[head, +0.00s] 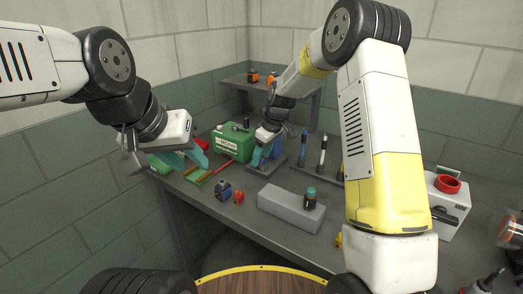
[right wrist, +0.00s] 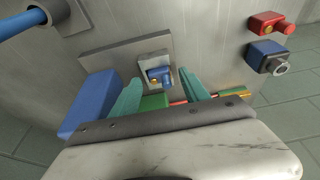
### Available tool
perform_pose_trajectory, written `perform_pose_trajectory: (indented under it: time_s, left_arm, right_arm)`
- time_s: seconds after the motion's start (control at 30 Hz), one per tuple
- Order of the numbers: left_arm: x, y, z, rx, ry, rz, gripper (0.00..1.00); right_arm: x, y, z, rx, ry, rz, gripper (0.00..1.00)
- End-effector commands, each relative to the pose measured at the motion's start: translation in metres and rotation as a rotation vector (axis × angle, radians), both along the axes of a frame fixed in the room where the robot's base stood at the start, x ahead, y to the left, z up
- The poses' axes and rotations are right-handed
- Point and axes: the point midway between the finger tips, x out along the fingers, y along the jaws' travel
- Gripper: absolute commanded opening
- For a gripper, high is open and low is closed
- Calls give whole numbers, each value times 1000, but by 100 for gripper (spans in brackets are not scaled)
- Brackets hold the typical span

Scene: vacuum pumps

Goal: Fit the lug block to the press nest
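My right gripper (head: 266,157) points down at a grey base plate (head: 279,168) on the bench. In the right wrist view its teal fingers (right wrist: 158,79) are open, one on each side of a small blue part with a brass-coloured spot (right wrist: 160,75). This part, perhaps the lug block, sits at a light grey block (right wrist: 153,58) on the plate, perhaps the press nest. I cannot tell whether it is fully seated or whether the fingers touch it. My left gripper (head: 188,160) is open and empty over the bench's left end.
A green case (head: 232,143) stands behind, between the grippers. A dark blue block (head: 223,190) and a small red block (head: 239,197) lie in front. A rack of upright tools (head: 322,157) stands to the right.

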Motion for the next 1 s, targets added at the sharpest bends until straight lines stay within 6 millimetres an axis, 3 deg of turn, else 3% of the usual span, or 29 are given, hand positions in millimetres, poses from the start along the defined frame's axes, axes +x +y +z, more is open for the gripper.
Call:
perform_pose_trajectory:
  time_s: [0.27, 0.7, 1.0]
  left_arm:
    - [0, 0, 0, 0, 0, 0, 36]
    - [0, 0, 0, 0, 0, 0, 36]
    - [0, 0, 0, 0, 0, 0, 36]
  right_arm:
    - [0, -2, 6, 0, -1, 0, 54]
    - [-11, -18, 69, 0, -2, -1, 54]
    - [-13, -19, 74, 0, 0, 0, 54]
